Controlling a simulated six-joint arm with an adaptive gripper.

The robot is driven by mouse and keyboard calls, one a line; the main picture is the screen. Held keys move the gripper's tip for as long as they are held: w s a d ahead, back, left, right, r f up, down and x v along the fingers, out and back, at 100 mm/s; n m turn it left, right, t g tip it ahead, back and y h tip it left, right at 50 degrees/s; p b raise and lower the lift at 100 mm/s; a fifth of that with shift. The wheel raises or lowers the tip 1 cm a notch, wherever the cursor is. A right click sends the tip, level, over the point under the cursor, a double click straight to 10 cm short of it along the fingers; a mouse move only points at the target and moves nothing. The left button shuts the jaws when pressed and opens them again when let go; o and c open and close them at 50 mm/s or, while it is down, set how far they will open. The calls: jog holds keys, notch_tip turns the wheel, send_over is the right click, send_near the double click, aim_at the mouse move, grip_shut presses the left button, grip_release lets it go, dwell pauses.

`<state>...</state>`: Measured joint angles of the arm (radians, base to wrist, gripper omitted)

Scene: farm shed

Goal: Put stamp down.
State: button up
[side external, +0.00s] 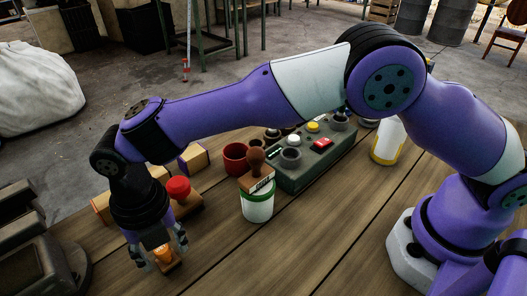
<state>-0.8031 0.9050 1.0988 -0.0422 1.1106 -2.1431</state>
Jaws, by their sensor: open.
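My gripper (160,254) is at the lower left, pointing down over the wooden table, with its fingers apart. A small orange object on a wooden-looking base (168,261) stands on or just above the table between or just behind the fingers; it looks like a stamp, partly hidden by them. A stamp with a dark brown knob (256,160) and a wooden block rests on the white tub with a green rim (258,208). A red-knobbed piece (178,188) on a wooden block stands behind my gripper, partly covered by it.
A green control box (308,160) with buttons stands at mid-table, with a red cup (236,158) beside it. A white and yellow container (388,142) is to the right. A dark machine (35,250) is at the left edge. The table's front middle is clear.

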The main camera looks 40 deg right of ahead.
aim_at(162, 248)
notch_tip(162, 248, up, 11)
jog(key=w+d+r+m+t+y, duration=0.1)
jog(key=w+d+r+m, duration=0.1)
jog(key=d+r+m, duration=0.5)
jog(key=s+d+r+m+t, duration=0.1)
jog(key=s+d+m+t, duration=0.15)
jog(key=d+m, duration=0.65)
jog(key=s+d+m+t, duration=0.1)
jog(key=s+d+m, duration=0.3)
jog(key=d+m, duration=0.55)
jog(key=s+d+f+m+t+h, duration=0.1)
jog(key=s+d+f+m, duration=0.3)
jog(key=m, duration=0.4)
jog(key=shift+s+d+m, duration=0.35)
jog(key=shift+s+d, duration=0.25)
jog(key=shift+d, duration=0.65)
jog(key=shift+f, duration=0.1)
